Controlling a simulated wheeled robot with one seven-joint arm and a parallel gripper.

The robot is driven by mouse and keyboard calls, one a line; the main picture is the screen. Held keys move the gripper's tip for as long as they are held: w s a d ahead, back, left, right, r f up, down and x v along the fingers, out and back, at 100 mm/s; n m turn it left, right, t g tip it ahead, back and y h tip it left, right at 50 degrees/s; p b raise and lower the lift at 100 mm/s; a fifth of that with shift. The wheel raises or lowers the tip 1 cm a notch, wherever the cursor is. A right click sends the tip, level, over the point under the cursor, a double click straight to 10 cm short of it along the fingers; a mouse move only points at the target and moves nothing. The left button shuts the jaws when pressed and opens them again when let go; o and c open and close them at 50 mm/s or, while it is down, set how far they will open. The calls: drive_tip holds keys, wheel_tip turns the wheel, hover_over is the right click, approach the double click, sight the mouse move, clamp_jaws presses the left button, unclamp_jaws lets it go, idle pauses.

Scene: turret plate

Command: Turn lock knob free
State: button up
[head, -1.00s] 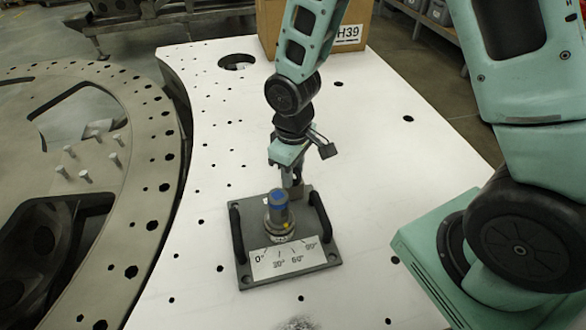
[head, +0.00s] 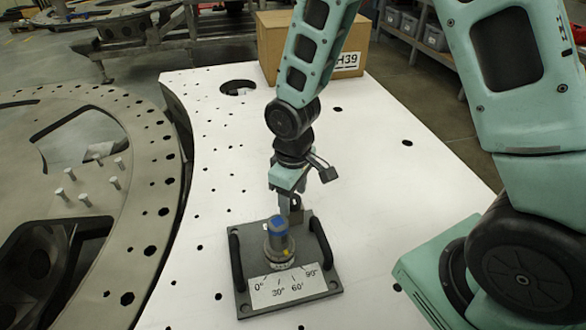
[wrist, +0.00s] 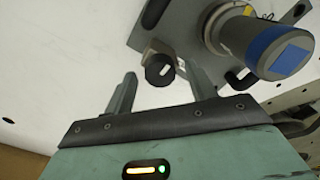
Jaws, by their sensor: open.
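My gripper (head: 287,207) is just behind the knob, pointing down. The knob's pointer against the scale is too small to read.
The base plate lies on a white table plate (head: 370,230) with scattered holes. A cardboard box (head: 310,50) marked H39 stands at the back edge. A ring-shaped metal plate (head: 150,180) with upright pegs is at left. The white surface right of the base is clear.

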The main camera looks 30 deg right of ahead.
sight(293, 198)
wheel_tip(293, 198, up, 17)
drive_tip(key=b, duration=0.2)
idle(0.7)
